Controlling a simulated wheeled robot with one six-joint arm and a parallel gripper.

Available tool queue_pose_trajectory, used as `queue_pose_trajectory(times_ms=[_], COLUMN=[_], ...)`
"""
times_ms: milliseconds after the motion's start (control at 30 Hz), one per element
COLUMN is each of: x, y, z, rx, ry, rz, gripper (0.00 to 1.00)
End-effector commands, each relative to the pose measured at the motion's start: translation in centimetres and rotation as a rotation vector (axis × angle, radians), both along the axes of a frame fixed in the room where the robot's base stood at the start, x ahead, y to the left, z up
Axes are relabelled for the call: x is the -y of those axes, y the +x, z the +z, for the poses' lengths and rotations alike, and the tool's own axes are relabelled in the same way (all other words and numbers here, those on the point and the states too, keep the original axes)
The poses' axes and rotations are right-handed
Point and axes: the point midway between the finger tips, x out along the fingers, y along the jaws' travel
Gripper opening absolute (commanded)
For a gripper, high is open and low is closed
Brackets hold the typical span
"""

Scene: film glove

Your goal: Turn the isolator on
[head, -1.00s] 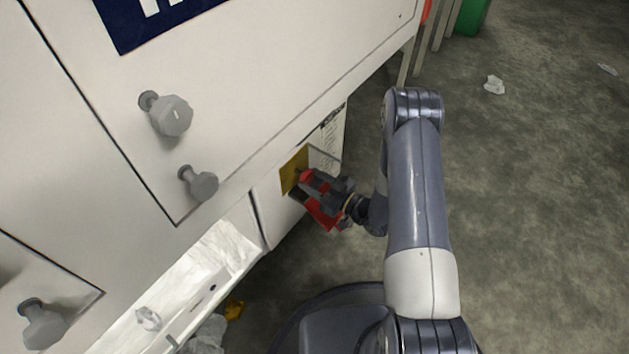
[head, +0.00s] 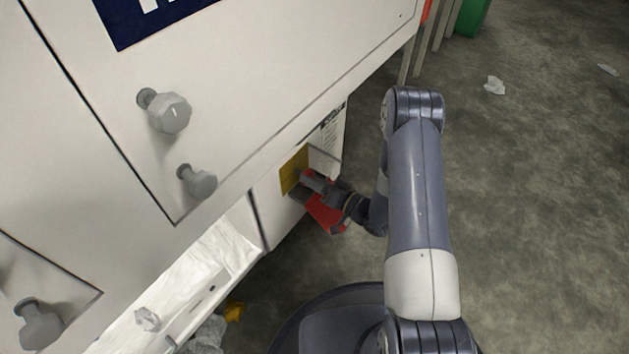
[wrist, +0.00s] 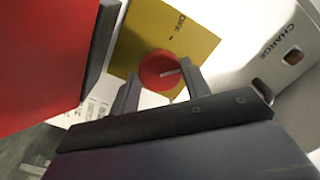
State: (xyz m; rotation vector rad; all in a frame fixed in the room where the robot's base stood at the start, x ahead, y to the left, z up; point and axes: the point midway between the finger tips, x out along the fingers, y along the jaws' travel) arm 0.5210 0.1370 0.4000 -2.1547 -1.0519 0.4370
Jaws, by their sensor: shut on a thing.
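The isolator's red round knob (wrist: 162,72) sits on a yellow plate (wrist: 190,42) marked OFF in the wrist view. A pale line on the knob points to the right there, away from the small tick by the word OFF. My gripper (wrist: 160,92) has one grey finger on each side of the knob and is shut on it. In the head view, my gripper (head: 300,186) is at the yellow plate (head: 294,168) on the low white cabinet, and its fingers hide most of the knob.
A large red block (wrist: 40,55) fills the wrist view's left side. A CHARGE panel (wrist: 285,60) lies to the right. Grey handles (head: 168,112) stick out of the white doors above. Open floor (head: 540,200) lies right of my arm.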

Motion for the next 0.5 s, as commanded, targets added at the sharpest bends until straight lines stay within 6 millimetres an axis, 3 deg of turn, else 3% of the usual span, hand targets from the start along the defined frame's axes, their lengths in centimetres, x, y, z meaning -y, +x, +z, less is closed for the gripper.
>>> queue_pose_trajectory(times_ms=[500], x=[0.01], y=[-0.02], z=[0.01], rx=[-0.379], ry=[0.294], rz=[0.0], gripper=[0.22])
